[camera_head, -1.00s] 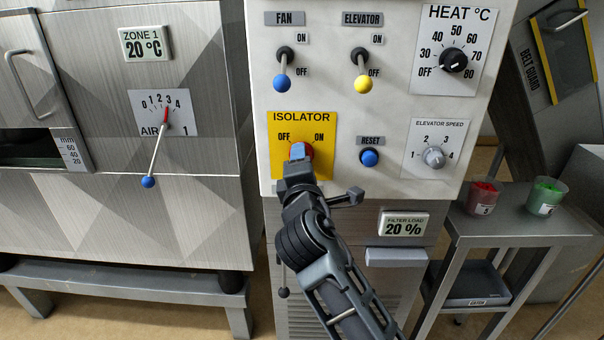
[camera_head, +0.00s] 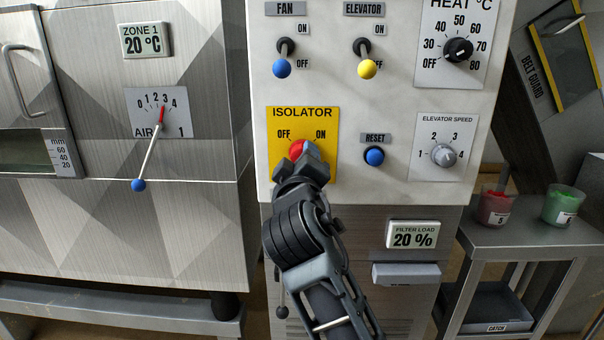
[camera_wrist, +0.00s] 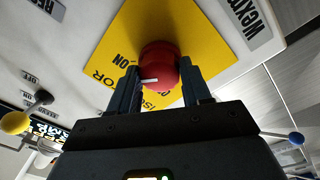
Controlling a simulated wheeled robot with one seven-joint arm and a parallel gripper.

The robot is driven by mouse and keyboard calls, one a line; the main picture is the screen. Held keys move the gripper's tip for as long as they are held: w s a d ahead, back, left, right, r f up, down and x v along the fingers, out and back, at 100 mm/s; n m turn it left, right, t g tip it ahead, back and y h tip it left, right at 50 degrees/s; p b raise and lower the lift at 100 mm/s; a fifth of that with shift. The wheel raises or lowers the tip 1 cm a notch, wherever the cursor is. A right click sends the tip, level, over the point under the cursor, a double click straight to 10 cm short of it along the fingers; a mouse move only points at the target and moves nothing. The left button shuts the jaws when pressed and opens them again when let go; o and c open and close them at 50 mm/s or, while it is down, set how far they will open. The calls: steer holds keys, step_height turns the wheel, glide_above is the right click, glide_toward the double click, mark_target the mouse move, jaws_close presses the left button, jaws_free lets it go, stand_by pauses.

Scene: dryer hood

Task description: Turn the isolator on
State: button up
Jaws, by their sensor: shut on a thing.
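The isolator is a red round knob (camera_head: 296,149) on a yellow plate (camera_head: 325,125), with OFF at its upper left and ON at its upper right. In the wrist view the red knob (camera_wrist: 160,66) sits between the two dark fingers of my gripper (camera_wrist: 160,88), one on each side. My gripper (camera_head: 305,153) is shut on the knob in the head view, covering its right and lower parts. The knob's white mark points left in the wrist view, toward the side where ON is printed. The OFF label is partly hidden there.
The blue fan lever (camera_head: 282,68), yellow elevator lever (camera_head: 367,69) and blue reset button (camera_head: 374,156) are around the plate. A long air lever (camera_head: 139,185) is at left. Cups (camera_head: 494,207) stand on a side table at right.

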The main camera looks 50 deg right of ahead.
steer(key=shift+f+m+b, duration=0.15)
steer(key=shift+m+b, duration=0.3)
steer(key=shift+m, duration=0.55)
steer(key=o, duration=1.1)
steer(key=shift+c, duration=0.2)
steer(key=v, duration=0.7)
steer(key=shift+s+a+b, duration=0.15)
steer(key=shift+a+b, duration=0.2)
steer(key=shift+b, duration=0.05)
